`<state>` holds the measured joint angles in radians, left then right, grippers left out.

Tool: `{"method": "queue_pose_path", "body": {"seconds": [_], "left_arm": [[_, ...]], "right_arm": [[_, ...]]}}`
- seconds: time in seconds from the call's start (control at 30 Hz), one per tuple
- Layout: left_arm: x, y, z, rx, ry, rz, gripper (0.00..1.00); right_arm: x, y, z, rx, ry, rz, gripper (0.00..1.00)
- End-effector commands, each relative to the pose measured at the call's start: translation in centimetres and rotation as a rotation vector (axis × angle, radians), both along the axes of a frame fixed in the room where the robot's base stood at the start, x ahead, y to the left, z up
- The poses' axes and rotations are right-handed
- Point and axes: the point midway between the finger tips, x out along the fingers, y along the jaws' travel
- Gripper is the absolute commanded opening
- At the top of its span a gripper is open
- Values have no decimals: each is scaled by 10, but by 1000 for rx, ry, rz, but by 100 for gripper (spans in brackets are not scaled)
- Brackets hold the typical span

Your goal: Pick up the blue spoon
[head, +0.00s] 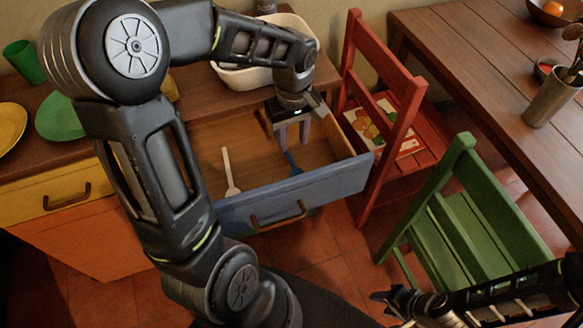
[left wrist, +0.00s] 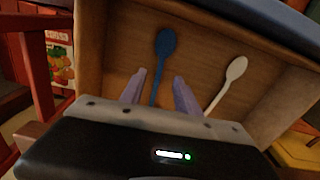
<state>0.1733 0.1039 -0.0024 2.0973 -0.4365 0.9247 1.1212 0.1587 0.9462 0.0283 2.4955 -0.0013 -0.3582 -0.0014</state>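The blue spoon (head: 293,165) lies in the open drawer (head: 290,192), near its right side. In the left wrist view the blue spoon (left wrist: 165,45) points away, its handle running down between my finger tips. My left gripper (head: 292,132) is above the drawer, pointing down, with its fingers apart on either side of the spoon's handle. In the left wrist view my left gripper (left wrist: 158,85) is open and empty; contact with the spoon cannot be seen. My right gripper (head: 395,295) is low at the bottom right, away from the drawer, its finger opening unclear.
A white spoon (head: 230,173) lies in the drawer left of the blue one. A red chair (head: 385,110) stands close to the drawer's right side. A green chair (head: 470,215) is near my right arm. A white basin (head: 262,75) sits on the counter behind.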

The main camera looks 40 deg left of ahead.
Motion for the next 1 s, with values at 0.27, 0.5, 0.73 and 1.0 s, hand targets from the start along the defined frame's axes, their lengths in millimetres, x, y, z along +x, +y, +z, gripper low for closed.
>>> {"method": "queue_pose_path", "body": {"seconds": [0.27,0.5,0.73,1.0], "left_arm": [[0,0,-6,0,0,0,38],[0,0,-15,0,1,0,38],[0,0,-33,0,0,1,38],[0,1,-34,0,0,0,38]], "right_arm": [[0,0,-6,0,-1,0,40],[0,0,-7,0,-1,0,40],[0,0,-8,0,-1,0,40],[0,0,-8,0,-1,0,40]]}}
